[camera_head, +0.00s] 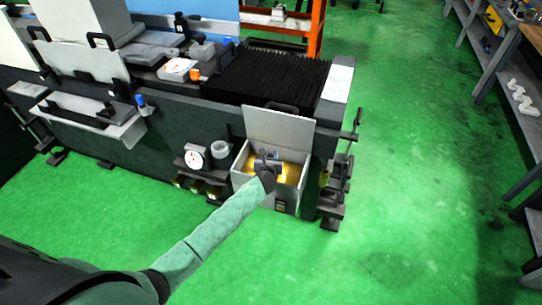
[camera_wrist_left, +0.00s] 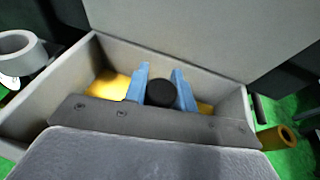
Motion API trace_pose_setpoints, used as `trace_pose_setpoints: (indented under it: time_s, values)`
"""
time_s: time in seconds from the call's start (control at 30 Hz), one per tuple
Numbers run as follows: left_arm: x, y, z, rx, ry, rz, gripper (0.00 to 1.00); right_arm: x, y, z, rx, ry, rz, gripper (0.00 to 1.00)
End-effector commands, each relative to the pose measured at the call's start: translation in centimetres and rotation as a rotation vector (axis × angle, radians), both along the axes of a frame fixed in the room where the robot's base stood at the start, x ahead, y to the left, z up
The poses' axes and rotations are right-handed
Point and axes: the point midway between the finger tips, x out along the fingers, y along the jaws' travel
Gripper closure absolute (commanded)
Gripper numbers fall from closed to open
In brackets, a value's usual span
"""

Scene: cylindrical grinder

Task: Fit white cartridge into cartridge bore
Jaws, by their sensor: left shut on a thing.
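My left gripper (camera_head: 267,162) reaches into an open grey box (camera_head: 243,180) with a yellow inside, on the front of the grinder. In the left wrist view the blue fingers of my left gripper (camera_wrist_left: 161,75) are shut on a dark round-ended piece (camera_wrist_left: 162,95). Only its dark end shows, so I cannot tell if it is the white cartridge. A pale hollow cylinder (camera_head: 220,149) stands on a small shelf left of the box; it also shows in the left wrist view (camera_wrist_left: 16,46). I cannot make out a cartridge bore inside the box. My right gripper is not in view.
The box's raised lid (camera_head: 279,130) stands behind my gripper. A round dial gauge (camera_head: 194,157) sits beside the hollow cylinder. The box walls are close around my fingers. The green floor (camera_head: 390,200) is clear to the right, up to a workbench (camera_head: 500,75).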

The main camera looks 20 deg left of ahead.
Motion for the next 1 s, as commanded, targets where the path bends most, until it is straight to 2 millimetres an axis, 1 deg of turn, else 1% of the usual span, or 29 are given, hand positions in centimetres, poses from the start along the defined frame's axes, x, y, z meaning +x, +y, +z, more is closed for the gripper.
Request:
trace_pose_setpoints:
  time_s: [0.33, 1.0]
  values:
    - [0.02, 0.00, 0.14, 0.000, 0.000, -0.005, 1.00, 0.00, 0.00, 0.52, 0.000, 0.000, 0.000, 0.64]
    - [0.03, 0.00, 0.13, -0.001, 0.000, -0.006, 1.00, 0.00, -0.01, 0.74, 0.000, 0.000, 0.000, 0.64]
